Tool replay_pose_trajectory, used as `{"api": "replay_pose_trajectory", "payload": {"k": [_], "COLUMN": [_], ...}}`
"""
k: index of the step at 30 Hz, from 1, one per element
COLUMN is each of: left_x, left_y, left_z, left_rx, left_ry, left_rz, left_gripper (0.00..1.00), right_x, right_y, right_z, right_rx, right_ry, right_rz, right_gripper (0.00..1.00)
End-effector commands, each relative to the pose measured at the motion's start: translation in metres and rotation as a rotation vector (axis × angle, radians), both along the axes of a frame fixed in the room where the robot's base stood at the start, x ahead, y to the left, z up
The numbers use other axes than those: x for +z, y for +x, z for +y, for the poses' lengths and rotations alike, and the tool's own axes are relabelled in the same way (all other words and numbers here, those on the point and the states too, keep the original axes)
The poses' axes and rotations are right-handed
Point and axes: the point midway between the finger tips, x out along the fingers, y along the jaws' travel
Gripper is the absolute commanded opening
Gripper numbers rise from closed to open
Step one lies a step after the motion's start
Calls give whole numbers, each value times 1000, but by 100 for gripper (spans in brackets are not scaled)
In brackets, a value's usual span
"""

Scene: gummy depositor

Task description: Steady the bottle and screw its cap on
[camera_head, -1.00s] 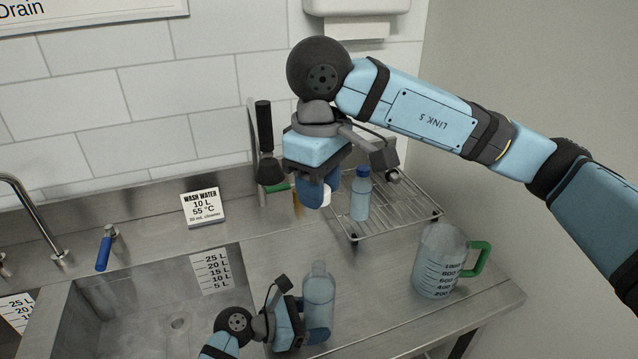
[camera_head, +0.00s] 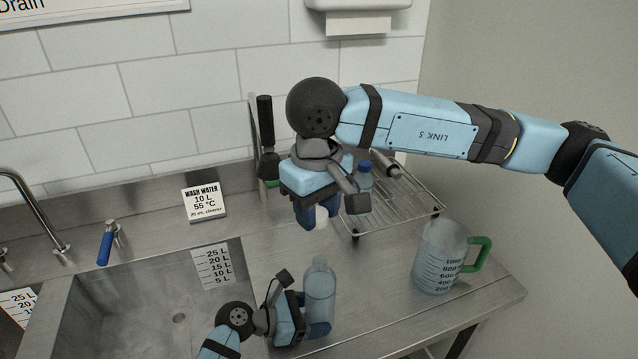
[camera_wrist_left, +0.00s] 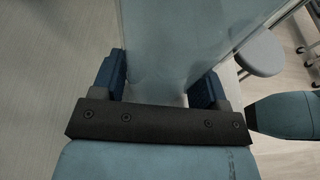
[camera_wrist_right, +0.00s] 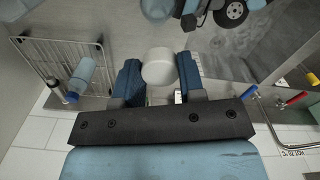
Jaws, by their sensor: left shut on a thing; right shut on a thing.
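The clear bottle (camera_head: 319,290) stands upright and open-topped on the steel counter, right of the sink. My left gripper (camera_head: 317,328) is shut on its lower body; the bottle fills the space between the blue fingers in the left wrist view (camera_wrist_left: 165,50). My right gripper (camera_head: 319,217) is above and behind the bottle, shut on the white cap (camera_head: 321,215). The cap shows between the fingertips in the right wrist view (camera_wrist_right: 158,68). The cap is apart from the bottle's mouth.
A wire rack (camera_head: 400,212) behind holds a blue-capped bottle (camera_head: 364,178). A measuring jug (camera_head: 440,258) with a green handle stands at the right. The sink (camera_head: 150,300) lies left. A wash water sign (camera_head: 204,204) stands behind it.

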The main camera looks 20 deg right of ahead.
Motion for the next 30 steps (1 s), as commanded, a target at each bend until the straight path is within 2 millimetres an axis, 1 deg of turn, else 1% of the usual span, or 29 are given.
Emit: {"api": "replay_pose_trajectory", "payload": {"k": [1,3,6,9,19,23,30], "left_x": [0,0,0,0,0,0,0], "left_y": [0,0,0,0,0,0,0], "left_z": [0,0,0,0,0,0,0], "left_rx": [0,0,0,0,0,0,0], "left_ry": [1,1,1,1,1,1,1], "left_rz": [0,0,0,0,0,0,0], "left_gripper": [1,1,1,1,1,1,1], "right_x": [-10,-22,-32,-35,-36,-46,-70], "right_y": [0,0,0,-1,-1,-1,-1], "right_z": [-2,-3,-4,-5,-4,-4,-4], "right_rx": [-59,-130,-191,-208,-206,-206,-205], "right_ry": [-3,-1,2,3,4,3,3], "right_rz": [-1,-1,0,1,3,4,4], "right_gripper": [0,0,0,0,0,0,0]}}
